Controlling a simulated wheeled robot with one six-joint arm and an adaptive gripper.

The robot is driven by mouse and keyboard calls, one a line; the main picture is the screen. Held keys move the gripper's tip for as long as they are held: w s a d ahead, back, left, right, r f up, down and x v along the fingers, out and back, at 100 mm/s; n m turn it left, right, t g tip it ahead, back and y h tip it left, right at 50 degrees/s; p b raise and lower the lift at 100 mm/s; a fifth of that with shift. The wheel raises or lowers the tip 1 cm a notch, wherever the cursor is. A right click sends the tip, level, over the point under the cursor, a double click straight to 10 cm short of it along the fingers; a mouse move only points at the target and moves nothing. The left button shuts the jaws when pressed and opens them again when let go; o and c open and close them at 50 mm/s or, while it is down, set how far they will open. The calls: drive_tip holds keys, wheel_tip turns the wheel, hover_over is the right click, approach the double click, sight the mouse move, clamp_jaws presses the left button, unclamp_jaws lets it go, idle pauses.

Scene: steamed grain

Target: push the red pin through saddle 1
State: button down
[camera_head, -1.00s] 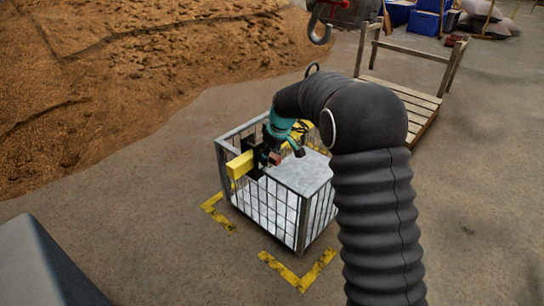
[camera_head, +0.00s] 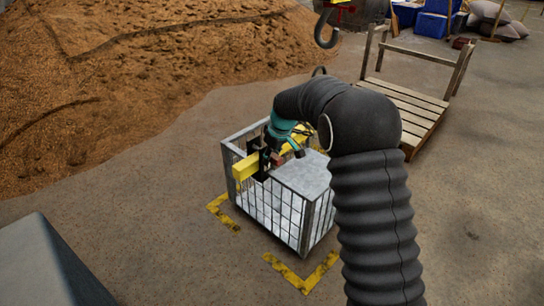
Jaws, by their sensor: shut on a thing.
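My gripper (camera_head: 272,157) is at the left side of a grey wire cage (camera_head: 304,236), by a yellow bar (camera_head: 245,168) that crosses the cage's top. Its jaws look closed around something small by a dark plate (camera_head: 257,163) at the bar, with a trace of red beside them. The red pin cannot be made out clearly; the gripper and dark plate cover most of it. I cannot tell which saddle is number 1, or how deep the pin sits.
The cage holds a pale grey block (camera_head: 304,177) and stands between yellow floor marks (camera_head: 302,279). A wooden pallet cart (camera_head: 410,104) stands behind at right. A grain heap (camera_head: 130,80) fills the back left. Floor at right is clear.

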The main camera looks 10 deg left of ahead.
drive_tip(key=shift+w+a, duration=0.1)
drive_tip(key=shift+a, duration=0.05)
drive_tip(key=c, duration=0.7)
unclamp_jaws()
drive_tip(key=shift+a, duration=0.1)
